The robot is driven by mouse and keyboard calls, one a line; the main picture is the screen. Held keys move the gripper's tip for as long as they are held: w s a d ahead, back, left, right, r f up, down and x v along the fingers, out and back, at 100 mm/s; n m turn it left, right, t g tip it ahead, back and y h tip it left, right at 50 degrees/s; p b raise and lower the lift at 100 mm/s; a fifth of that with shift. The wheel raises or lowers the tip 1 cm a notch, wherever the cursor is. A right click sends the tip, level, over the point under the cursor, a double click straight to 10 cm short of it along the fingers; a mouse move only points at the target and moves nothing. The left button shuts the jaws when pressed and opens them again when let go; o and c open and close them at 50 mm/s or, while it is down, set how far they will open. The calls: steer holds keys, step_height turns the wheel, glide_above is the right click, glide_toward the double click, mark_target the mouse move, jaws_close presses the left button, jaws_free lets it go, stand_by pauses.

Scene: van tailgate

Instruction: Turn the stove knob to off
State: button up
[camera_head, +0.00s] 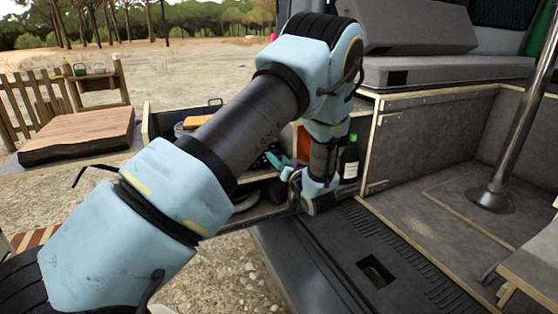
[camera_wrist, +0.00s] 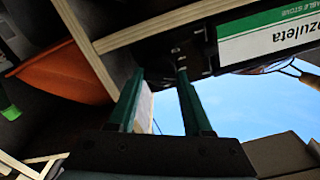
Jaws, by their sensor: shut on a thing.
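In the wrist view the dark stove (camera_wrist: 210,38) carries a white and green label reading "...ABLE STOVE" (camera_wrist: 270,33). My gripper (camera_wrist: 160,72) has its two teal fingers against the stove's dark front, a little apart from each other. It is shut on a dark part there, which I take to be the stove knob; its shape and turn angle are too dark and covered to read. In the head view my gripper (camera_head: 274,157) is at the open drawer unit beside the van, and my arm hides the stove.
The wooden-edged drawer unit (camera_head: 262,212) surrounds the gripper. A wooden board (camera_head: 78,135) is at the left. The grey van floor (camera_head: 440,215) at right is mostly clear, with a metal pole (camera_head: 515,120).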

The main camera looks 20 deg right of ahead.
jaws_close()
steer(key=shift+m, duration=0.3)
steer(key=m+p, duration=0.2)
steer(key=m, duration=0.4)
steer(key=m+p, duration=0.2)
steer(key=m, duration=0.4)
steer(key=shift+d+f+m, duration=0.15)
steer(key=shift+m, duration=0.15)
stand_by(0.4)
steer(key=o, duration=0.9)
jaws_free()
